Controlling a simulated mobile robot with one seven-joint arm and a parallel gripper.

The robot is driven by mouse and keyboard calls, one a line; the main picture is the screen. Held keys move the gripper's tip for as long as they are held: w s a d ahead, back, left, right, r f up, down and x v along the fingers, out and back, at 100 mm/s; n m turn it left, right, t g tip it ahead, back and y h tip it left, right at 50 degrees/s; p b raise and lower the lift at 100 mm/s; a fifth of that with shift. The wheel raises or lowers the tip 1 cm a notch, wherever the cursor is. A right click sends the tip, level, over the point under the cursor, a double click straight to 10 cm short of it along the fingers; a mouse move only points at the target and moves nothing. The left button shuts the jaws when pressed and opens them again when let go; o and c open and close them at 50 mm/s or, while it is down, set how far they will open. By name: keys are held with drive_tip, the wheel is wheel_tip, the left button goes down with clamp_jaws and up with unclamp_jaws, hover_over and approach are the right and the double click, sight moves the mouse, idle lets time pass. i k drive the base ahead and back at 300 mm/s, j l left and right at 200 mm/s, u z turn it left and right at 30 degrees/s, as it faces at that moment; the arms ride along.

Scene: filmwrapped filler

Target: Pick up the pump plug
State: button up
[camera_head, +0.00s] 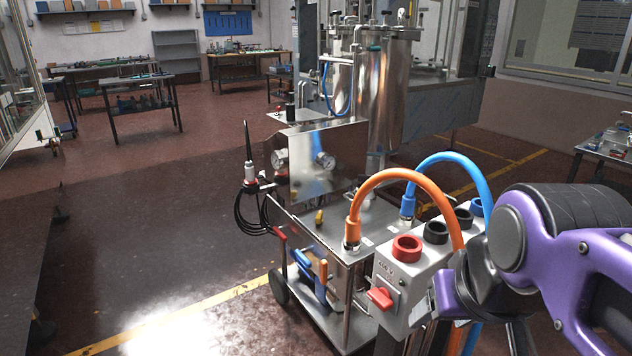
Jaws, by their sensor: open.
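A plug (250,173), likely the pump plug, stands upright at the left side of the steel pump cart. It has a pale body with a red band, and a dark cable rises from its top. It sits at a small dark holder, and its lower end is not clear. A black cable (247,215) hangs in loops below it. My purple and black arm (577,240) comes in from the right, well apart from the plug.
A grey socket box (412,270) with a red switch (380,298) stands right of the cart (330,240), close to my arm. An orange hose (400,176) and a blue hose (455,157) arch there. A tall steel tank (385,85) stands behind. The floor to the left is clear.

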sight(250, 180)
drive_tip(key=i+j+u, duration=0.6)
drive_tip(key=i+u, duration=0.25)
drive_tip(key=i+j+u, duration=0.1)
drive_tip(key=i+u, duration=0.25)
drive_tip(key=i, duration=0.75)
drive_tip(key=i+j+z, duration=0.1)
drive_tip(key=i+z, duration=0.3)
drive_tip(key=i+j+z, duration=0.25)
drive_tip(key=i+z, duration=0.15)
drive_tip(key=i+j+z, duration=0.2)
drive_tip(key=z, duration=0.25)
drive_tip(key=i+j+z, duration=0.25)
drive_tip(key=z, duration=0.15)
drive_tip(key=i+j+z, duration=0.15)
drive_tip(key=j+z, duration=0.3)
drive_tip(key=i+j+z, duration=0.1)
drive_tip(key=j+z, duration=0.15)
drive_tip(key=z, duration=0.15)
